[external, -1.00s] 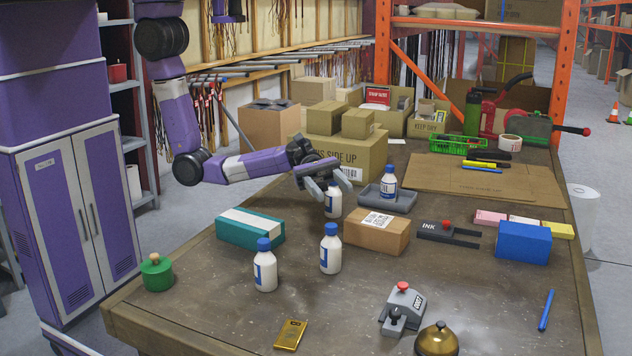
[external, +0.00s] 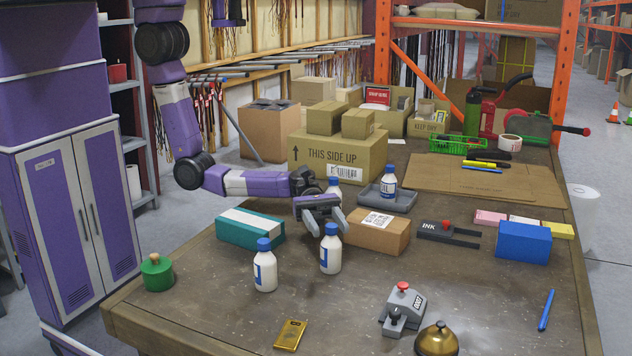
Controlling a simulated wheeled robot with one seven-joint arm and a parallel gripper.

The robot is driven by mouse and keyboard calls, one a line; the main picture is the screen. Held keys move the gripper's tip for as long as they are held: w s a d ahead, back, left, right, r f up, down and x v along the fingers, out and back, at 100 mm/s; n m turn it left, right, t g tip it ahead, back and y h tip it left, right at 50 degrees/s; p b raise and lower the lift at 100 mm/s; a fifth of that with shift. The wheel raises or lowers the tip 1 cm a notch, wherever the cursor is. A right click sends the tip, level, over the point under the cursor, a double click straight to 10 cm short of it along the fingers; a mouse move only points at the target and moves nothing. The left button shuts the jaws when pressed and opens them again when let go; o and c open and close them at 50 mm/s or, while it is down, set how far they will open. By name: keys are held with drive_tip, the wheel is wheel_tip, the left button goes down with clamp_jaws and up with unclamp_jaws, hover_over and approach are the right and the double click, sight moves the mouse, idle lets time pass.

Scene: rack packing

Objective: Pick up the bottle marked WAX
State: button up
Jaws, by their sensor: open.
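Several white bottles with blue caps stand upright on the table; I cannot read WAX on any label. One bottle (external: 265,272) stands at the front left. A middle bottle (external: 331,256) stands to its right. A third bottle (external: 335,185) is behind my gripper and partly hidden by it. Another bottle (external: 388,182) stands in a grey tray (external: 402,200). My gripper (external: 329,228) is open and empty, its fingers pointing down and forward at the height of the middle bottle's cap. I cannot tell whether they straddle that cap or are just behind it.
A teal box (external: 250,229) lies left of the gripper and a brown carton (external: 377,234) close on its right. A large carton (external: 338,160) stands behind. A stamp device (external: 402,308), gold bell (external: 437,341) and gold tin (external: 290,335) are in front. The table between them is clear.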

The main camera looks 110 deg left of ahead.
sight(333, 233)
drive_tip(key=x, duration=0.5)
drive_tip(key=shift+w+d, duration=0.1)
drive_tip(key=shift+d, duration=0.05)
clamp_jaws()
idle(1.2)
